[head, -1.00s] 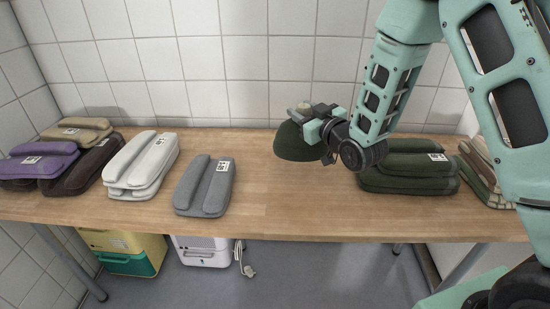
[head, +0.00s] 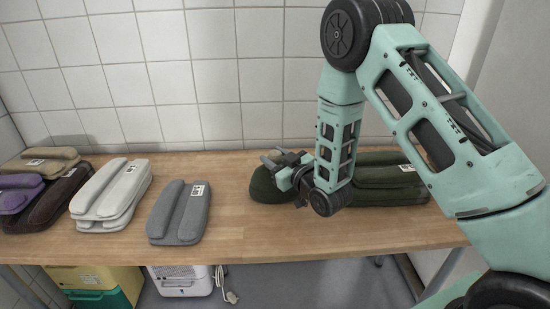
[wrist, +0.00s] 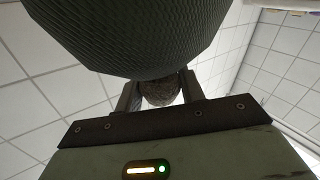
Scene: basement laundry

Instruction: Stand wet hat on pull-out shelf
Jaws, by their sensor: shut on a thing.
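The hat is a dark green knit dome (head: 268,186) with a greyish bobble, seen low at the wooden tabletop in the head view; I cannot tell whether its brim touches the wood. My gripper (head: 284,166) is shut on the bobble at the hat's top. In the wrist view the hat (wrist: 130,30) fills the top of the picture, and the bobble (wrist: 161,92) sits between the two fingers of my gripper (wrist: 160,90). No pull-out shelf is recognisable in these views.
The wooden table (head: 240,235) bears a grey folded stack (head: 172,215), a white stack (head: 105,200), purple and brown stacks at left, and a dark green stack (head: 390,190) right of the hat. A white appliance (head: 180,280) and a yellow-green box (head: 95,280) are below.

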